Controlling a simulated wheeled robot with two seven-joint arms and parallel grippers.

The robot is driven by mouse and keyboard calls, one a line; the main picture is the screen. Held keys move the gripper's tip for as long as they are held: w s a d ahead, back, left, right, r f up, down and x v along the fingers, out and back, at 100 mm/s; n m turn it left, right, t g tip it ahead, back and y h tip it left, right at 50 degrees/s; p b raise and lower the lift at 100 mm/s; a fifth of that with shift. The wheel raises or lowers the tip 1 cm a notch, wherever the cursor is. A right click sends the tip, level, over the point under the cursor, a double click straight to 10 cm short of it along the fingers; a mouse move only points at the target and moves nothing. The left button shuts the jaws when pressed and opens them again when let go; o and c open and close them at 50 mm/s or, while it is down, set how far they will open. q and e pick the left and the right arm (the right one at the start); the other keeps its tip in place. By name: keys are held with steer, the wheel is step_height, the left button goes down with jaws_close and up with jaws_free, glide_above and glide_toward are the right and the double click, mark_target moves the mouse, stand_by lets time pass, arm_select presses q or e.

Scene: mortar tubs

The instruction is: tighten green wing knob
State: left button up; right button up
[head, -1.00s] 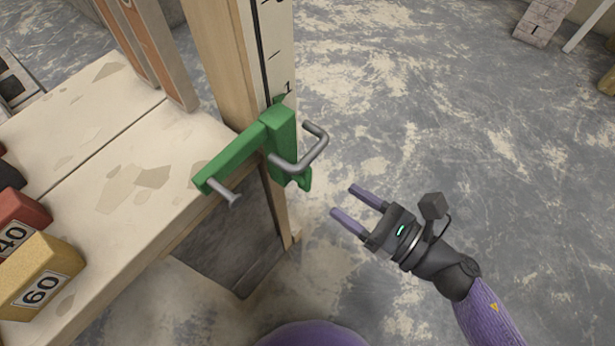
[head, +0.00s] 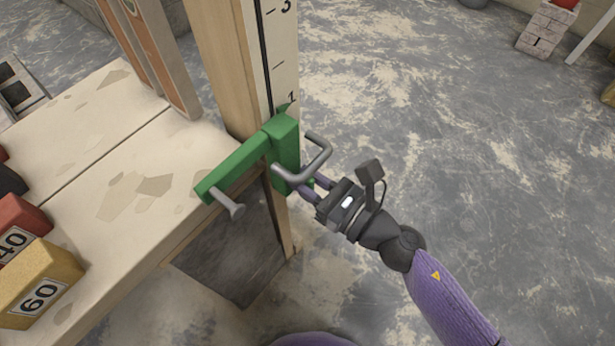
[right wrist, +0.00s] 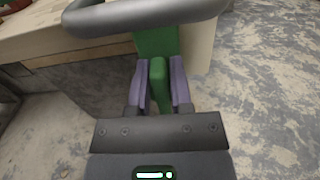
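The green clamp (head: 238,166) sits at the wooden post beside the bench corner, with a grey bent handle (head: 318,163) on its near side. The green wing knob (right wrist: 158,84) is at the clamp's lower end; in the head view it is mostly hidden behind the handle and my fingers. My right gripper (head: 314,184) reaches in from the lower right, below the handle. My left gripper is not in view.
The bench (head: 130,200) holds a yellow block marked 60 (head: 38,285) and a red block marked 40 (head: 20,225). The wooden post (head: 225,65) carries a numbered scale (head: 281,60). The grey handle passes close above my fingers.

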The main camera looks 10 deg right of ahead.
jaws_close()
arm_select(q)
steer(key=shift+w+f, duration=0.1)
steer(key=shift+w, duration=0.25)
